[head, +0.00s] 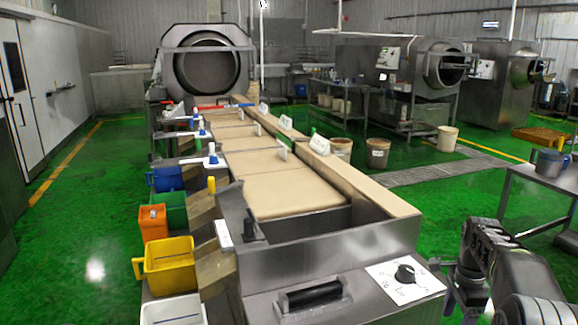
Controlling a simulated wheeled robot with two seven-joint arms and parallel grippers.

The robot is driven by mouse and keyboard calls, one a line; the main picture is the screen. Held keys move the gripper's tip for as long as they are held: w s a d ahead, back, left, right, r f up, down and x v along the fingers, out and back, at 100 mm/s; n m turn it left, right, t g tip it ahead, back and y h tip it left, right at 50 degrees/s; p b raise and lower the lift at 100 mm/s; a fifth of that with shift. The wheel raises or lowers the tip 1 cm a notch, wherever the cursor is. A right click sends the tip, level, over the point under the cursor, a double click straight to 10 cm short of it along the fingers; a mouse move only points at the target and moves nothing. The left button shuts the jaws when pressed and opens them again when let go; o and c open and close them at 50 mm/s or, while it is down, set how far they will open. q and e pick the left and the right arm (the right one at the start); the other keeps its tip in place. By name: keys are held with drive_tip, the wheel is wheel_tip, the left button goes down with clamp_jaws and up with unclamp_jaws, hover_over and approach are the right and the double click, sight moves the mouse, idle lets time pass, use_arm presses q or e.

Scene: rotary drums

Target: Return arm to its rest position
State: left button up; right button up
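My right arm comes in at the lower right of the head view. Its dark gripper (466,297) hangs at the right edge of the metal console, to the right of the white dial plate (424,279) with its black knob (405,273). The gripper appears apart from the knob. Its fingertips are small and dark, partly hidden by the arm, so I cannot tell if they are open or shut. My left arm and gripper are not in view.
A conveyor (290,196) runs away toward a large drum (205,68). A black handle (312,296) is on the console front. Yellow (168,262), orange (153,223) and other bins line the left. A metal table (540,185) with a blue-grey pot (551,163) stands right. Green floor lies between.

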drive_tip(key=w+a+f+n+t, duration=0.2)
drive_tip(key=w+f+n, duration=0.1)
drive_tip(key=f+n, duration=0.15)
drive_tip(key=w+a+f+n+t, duration=0.1)
drive_tip(key=w+a+f+n, duration=0.1)
drive_tip(key=f+n, duration=0.3)
drive_tip(key=s+a+f+n+t, duration=0.1)
drive_tip(key=s+a+f+n, duration=0.4)
drive_tip(key=a+f, duration=0.75)
drive_tip(key=s+a+f+n+g+y, duration=0.1)
drive_tip(key=s+a+f, duration=0.2)
drive_tip(key=s+a, duration=0.3)
drive_tip(key=s+a+f+n+g+y, duration=0.1)
drive_tip(key=s+a+f, duration=0.2)
drive_tip(key=s, duration=1)
drive_tip(key=s+a+f+n+g+y, duration=0.1)
drive_tip(key=s+a+f+y, duration=0.1)
drive_tip(key=s+a, duration=0.8)
drive_tip(key=shift+s+f, duration=0.25)
drive_tip(key=shift+f, duration=0.55)
drive_tip(key=shift+c, duration=0.2)
